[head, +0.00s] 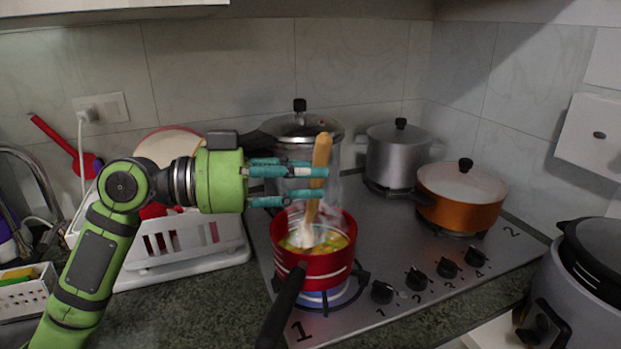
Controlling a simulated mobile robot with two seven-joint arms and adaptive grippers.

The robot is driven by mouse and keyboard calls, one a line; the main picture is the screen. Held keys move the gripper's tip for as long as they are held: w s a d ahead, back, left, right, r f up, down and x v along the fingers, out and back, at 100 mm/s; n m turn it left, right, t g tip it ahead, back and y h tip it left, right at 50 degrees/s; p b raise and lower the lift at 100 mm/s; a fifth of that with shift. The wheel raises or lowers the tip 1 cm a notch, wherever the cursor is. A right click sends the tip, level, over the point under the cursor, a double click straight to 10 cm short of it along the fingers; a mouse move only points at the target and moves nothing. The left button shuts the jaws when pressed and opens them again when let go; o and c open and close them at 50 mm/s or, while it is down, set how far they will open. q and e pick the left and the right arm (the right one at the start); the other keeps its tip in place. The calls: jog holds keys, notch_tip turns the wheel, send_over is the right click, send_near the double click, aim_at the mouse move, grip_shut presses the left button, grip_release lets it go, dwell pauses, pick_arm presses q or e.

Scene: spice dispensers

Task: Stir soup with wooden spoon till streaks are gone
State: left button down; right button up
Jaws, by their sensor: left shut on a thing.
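A red saucepan (308,264) with a black handle stands on the front left burner. Yellowish soup (331,241) with green bits is inside it, and a whitish patch shows around the spoon's lower end. The wooden spoon (319,155) stands nearly upright, with its lower end in the soup. My left gripper (310,183) reaches in from the left, above the pan, and its teal fingers are shut on the spoon's handle. My right gripper is not in view.
Behind the pan stands a lidded steel pot (303,127). A grey pot (396,150) and an orange lidded pot (461,195) stand further right on the stove (400,250). A white dish rack (185,240) is at left; a rice cooker (575,290) is at the right edge.

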aim_at(315, 151)
pick_arm(q)
jog(key=shift+s+d+f+g, duration=0.15)
jog(key=shift+d+f, duration=0.15)
jog(key=shift+f, duration=0.2)
jog(key=shift+s+d+f+g, duration=0.15)
jog(key=shift+d+f, duration=0.15)
jog(key=shift+f, duration=0.15)
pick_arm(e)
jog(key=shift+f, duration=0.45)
pick_arm(q)
jog(key=w+r+p, duration=0.3)
jog(key=p, duration=0.1)
jog(key=shift+w+r, duration=0.1)
jog(key=shift+r, duration=0.25)
jog(key=s+r+p, duration=0.2)
jog(key=r, duration=0.1)
jog(key=shift+s+d+r, duration=0.1)
jog(key=shift+r, duration=0.15)
jog(key=shift+w, duration=0.2)
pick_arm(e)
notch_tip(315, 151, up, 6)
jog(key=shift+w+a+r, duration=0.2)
pick_arm(q)
jog(key=shift+s, duration=0.15)
jog(key=shift+r+p, duration=0.1)
jog(key=shift+p, duration=0.2)
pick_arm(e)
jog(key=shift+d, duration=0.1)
